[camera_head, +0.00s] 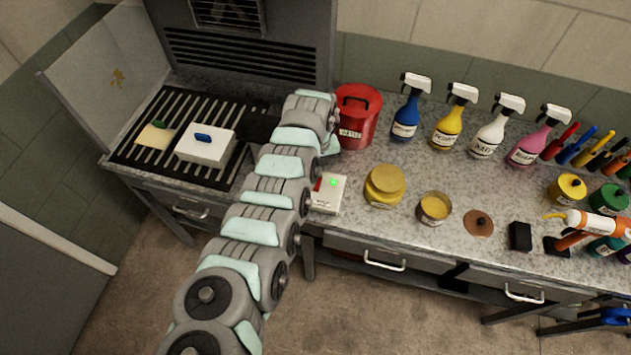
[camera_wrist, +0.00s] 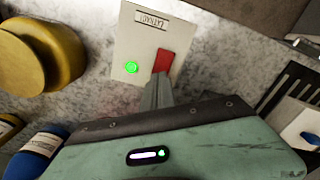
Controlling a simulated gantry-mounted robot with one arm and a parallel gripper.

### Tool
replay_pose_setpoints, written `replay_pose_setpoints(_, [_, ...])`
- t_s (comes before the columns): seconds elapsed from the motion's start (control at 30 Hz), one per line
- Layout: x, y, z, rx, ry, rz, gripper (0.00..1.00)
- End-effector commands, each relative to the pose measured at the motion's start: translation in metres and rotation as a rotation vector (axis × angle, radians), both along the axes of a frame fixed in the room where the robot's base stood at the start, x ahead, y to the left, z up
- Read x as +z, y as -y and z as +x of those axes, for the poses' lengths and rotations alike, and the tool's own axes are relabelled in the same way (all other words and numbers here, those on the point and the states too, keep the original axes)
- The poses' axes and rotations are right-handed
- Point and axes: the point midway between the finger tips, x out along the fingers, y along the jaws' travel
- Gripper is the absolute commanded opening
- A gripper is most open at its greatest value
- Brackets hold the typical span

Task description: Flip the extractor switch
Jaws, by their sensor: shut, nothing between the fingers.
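The extractor switch is a small white box (camera_head: 325,204) on the speckled worktop, just right of my arm in the head view. In the wrist view the box (camera_wrist: 128,42) has a dark-framed label, a lit green light (camera_wrist: 132,67) and a red switch (camera_wrist: 163,60). The green light is also lit in the head view. My gripper (camera_wrist: 158,84) is shut and empty, its tips at the lower edge of the red switch in the wrist view. I cannot tell whether they touch it. My arm hides the gripper in the head view.
A red canister (camera_head: 357,125) stands behind the box, and a yellow tub (camera_head: 384,188) stands to its right. Several spray bottles line the back. A slatted grille (camera_head: 133,160) with a white box (camera_head: 205,150) lies left of my arm.

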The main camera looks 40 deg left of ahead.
Motion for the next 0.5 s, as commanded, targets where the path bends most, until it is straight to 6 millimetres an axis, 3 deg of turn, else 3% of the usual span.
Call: replay_pose_setpoints(0.5, [-0.0075, 0.0001, 0.0, 0.0, 0.0, 0.0, 0.0])
